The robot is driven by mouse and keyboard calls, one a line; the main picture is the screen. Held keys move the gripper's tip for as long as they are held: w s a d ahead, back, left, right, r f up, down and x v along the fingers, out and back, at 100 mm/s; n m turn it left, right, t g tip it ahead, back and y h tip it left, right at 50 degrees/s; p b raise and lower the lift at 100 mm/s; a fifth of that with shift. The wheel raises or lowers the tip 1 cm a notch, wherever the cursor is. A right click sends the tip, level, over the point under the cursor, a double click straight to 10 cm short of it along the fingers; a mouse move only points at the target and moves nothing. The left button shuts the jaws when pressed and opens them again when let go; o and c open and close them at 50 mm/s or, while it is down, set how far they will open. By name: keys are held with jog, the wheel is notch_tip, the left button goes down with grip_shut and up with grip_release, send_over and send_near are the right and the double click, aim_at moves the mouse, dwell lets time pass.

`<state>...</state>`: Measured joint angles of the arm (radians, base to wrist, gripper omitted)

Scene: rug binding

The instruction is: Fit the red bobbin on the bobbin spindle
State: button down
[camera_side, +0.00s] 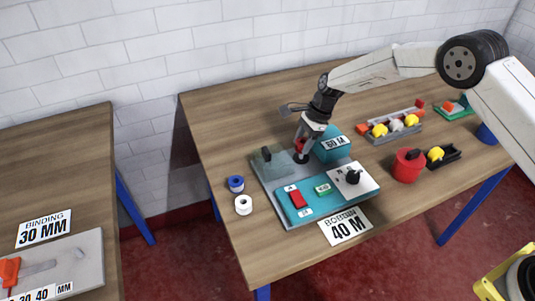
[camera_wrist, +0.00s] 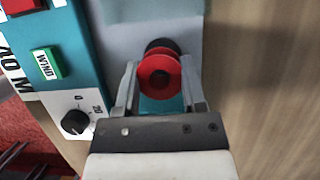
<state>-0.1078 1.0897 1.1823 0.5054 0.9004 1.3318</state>
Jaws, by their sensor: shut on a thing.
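The red bobbin (camera_wrist: 158,76) is between the two fingers of my gripper (camera_wrist: 159,66), which is shut on it, in the wrist view. The spindle is not clearly visible there.
The machine has a red button (camera_side: 297,199), a green button (camera_side: 323,189) and a black knob (camera_side: 353,177). A teal housing (camera_side: 328,151) stands close right of my gripper. Blue (camera_side: 236,184) and white (camera_side: 243,205) spools lie left. A red pot (camera_side: 407,165) and a tray (camera_side: 385,138) stand right.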

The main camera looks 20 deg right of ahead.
jog(key=shift+f, duration=1.55)
jog(key=shift+c, duration=0.5)
grip_release()
jog(key=v, duration=0.7)
jog(key=shift+d+r, duration=0.2)
jog(key=shift+r, duration=0.15)
